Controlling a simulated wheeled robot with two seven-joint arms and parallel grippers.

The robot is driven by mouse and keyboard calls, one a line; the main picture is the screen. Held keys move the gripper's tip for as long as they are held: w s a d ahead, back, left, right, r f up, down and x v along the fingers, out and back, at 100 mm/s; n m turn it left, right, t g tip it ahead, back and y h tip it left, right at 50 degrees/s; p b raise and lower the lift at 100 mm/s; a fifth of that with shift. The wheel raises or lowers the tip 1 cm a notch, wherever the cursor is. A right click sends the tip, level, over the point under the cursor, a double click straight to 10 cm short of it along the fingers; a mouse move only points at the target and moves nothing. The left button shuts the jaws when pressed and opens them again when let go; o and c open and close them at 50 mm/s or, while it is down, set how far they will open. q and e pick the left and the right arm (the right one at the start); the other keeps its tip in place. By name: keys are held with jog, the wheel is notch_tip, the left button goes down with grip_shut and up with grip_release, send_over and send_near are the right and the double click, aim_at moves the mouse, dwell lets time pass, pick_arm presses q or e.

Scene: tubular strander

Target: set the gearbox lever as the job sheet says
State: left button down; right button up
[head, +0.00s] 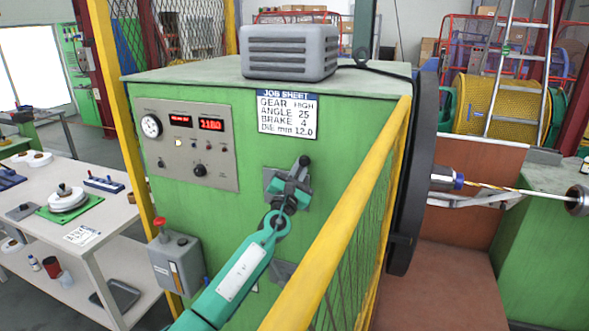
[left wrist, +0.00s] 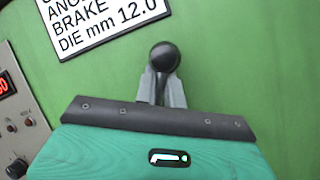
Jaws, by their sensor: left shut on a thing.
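The gearbox lever (head: 304,161) has a dark round knob and stands on a grey plate (head: 270,175) on the green cabinet front. The knob (left wrist: 164,56) also shows in the left wrist view, above my fingers. My left gripper (head: 290,188) is shut on the lever just below the knob; its grey fingertips (left wrist: 162,90) lie around the shaft. The lever leans up and to the right in the head view. My gripper hides most of the plate and any position marks. The job sheet (head: 284,114) reads gear HIGH, angle 25, brake 4, die 12.0 mm. My right gripper is out of view.
A yellow guard frame (head: 355,195) with mesh stands close to the right of my left arm. A control panel (head: 187,143) and a grey box with a red knob (head: 174,262) are on the left. A workbench (head: 112,218) stands further left.

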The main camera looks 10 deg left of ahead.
pick_arm(q)
jog(key=shift+d+f+m, duration=0.15)
jog(key=shift+d+m, duration=0.05)
jog(key=shift+m, duration=0.2)
jog(key=c, duration=1.5)
grip_release()
jog(key=shift+s, duration=0.1)
jog(key=v, duration=1.3)
jog(key=shift+s, duration=0.35)
jog(key=shift+a+f, duration=0.1)
jog(key=shift+f, duration=0.1)
